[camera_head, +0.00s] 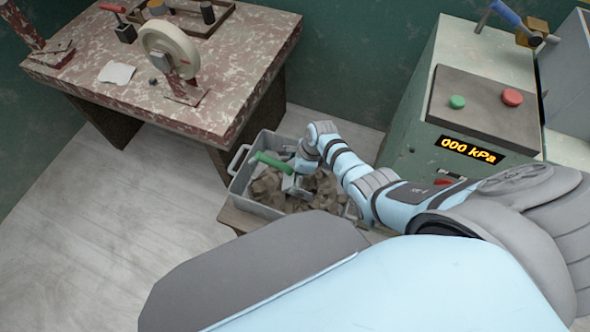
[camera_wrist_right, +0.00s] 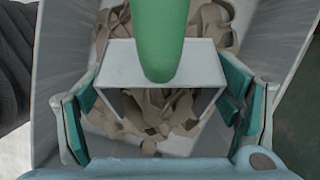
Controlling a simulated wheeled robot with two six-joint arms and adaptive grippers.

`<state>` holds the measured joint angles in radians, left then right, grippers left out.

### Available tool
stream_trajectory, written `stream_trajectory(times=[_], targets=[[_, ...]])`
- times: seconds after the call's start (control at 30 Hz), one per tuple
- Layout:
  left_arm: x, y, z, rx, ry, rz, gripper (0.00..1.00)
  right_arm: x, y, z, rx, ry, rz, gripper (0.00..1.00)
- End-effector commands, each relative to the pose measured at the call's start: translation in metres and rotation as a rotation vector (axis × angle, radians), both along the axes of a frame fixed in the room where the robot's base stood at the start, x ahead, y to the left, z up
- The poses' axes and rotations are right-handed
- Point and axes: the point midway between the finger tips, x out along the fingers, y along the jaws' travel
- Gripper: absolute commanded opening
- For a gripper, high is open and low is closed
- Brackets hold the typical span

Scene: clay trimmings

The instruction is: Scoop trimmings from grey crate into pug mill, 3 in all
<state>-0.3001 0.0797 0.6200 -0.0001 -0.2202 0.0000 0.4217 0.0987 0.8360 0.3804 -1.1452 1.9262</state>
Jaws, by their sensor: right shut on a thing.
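The grey crate (camera_head: 255,206) sits low between the table and the machine, with brown clay trimmings (camera_head: 268,187) in it. My right gripper (camera_head: 297,180) is down in the crate, shut on the scoop, whose green handle (camera_head: 273,161) points up and left. In the right wrist view, the scoop's pale metal body (camera_wrist_right: 118,65) lies between the teal fingers. Trimmings (camera_wrist_right: 160,108) show inside and beyond its opening; how many rest on it, I cannot tell. A grey-green machine (camera_head: 414,125), apparently the pug mill, stands at right. My left gripper is not in view.
A mottled red table (camera_head: 228,100) at upper left bears a tape-dispenser-like wheel (camera_head: 168,50), a white scrap (camera_head: 117,73) and a tray (camera_head: 190,12). The machine has green and red buttons, a display reading 000 kPa and a blue-handled lever (camera_head: 506,14). The floor at left is clear.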

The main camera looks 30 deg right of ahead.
Motion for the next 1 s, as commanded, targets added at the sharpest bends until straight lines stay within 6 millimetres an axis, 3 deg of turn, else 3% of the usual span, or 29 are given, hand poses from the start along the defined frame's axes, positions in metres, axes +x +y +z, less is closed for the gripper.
stream_trajectory(times=[0.1, 0.4, 0.7, 1.0], targets=[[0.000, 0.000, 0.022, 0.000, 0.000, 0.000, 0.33, 0.001, 0.002, 0.021, -0.053, 0.029, 0.003, 0.24], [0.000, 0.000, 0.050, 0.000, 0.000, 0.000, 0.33, 0.002, 0.002, 0.055, -0.241, 0.135, 0.004, 0.24], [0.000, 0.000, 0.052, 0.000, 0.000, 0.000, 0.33, 0.001, 0.001, 0.086, -0.430, 0.243, 0.004, 0.24], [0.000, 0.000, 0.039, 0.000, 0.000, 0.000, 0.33, 0.001, 0.001, 0.114, -0.593, 0.335, 0.003, 0.24]])
